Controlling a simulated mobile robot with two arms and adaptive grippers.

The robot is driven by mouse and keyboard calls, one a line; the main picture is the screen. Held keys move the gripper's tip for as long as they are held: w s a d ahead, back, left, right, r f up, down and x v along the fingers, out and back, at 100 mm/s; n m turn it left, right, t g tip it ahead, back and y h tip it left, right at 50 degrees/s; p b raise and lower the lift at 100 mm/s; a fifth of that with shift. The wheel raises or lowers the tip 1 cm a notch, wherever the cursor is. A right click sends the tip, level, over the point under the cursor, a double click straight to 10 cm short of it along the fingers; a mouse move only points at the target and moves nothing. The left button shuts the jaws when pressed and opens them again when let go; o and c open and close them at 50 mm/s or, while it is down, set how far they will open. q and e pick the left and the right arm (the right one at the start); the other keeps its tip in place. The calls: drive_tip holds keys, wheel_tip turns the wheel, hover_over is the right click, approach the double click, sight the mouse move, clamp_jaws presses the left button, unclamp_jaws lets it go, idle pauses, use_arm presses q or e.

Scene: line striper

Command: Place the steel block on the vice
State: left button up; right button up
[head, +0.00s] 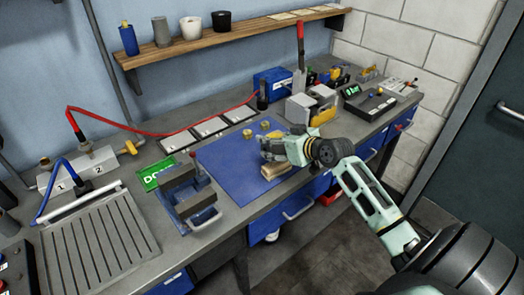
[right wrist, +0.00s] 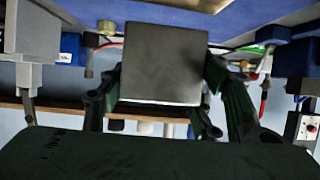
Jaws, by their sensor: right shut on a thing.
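The vice (head: 188,196), with grey jaws and blue parts, stands on the bench left of the blue mat (head: 222,178) in the head view. My right gripper (head: 270,150) is over the right part of the mat, to the right of the vice and apart from it. In the right wrist view my right gripper is shut on the steel block (right wrist: 163,65), a dark grey square-faced block between its fingers. In the head view the block is mostly hidden by the gripper and hard to make out. My left gripper is not in view.
A tan block (head: 277,171) lies near the mat's right edge, below my gripper. Small brass pieces (head: 248,134) stand at the back of the mat. A green sign (head: 158,174) is behind the vice. A ribbed tray (head: 100,245) is at left. The mat's middle is clear.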

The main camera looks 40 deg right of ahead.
drive_tip(key=w+a+f, duration=0.1)
drive_tip(key=w+a+f+p, duration=0.1)
drive_tip(key=w+a, duration=0.1)
drive_tip(key=shift+w+f, duration=0.1)
drive_tip(key=shift+w, duration=0.2)
wheel_tip(320, 180, down, 4)
drive_tip(key=shift+d+r+p, duration=0.1)
drive_tip(key=shift+p, duration=0.25)
drive_tip(key=shift+f, duration=0.2)
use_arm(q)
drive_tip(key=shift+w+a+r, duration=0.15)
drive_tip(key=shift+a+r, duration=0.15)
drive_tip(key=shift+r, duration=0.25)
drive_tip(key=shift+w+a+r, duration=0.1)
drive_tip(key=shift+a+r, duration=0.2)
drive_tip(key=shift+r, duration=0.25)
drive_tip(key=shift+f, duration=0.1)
use_arm(e)
drive_tip(key=shift+f, duration=0.2)
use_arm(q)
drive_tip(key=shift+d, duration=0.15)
use_arm(e)
drive_tip(key=o, duration=1.7)
drive_tip(key=shift+s, duration=0.15)
drive_tip(key=shift+r, duration=0.1)
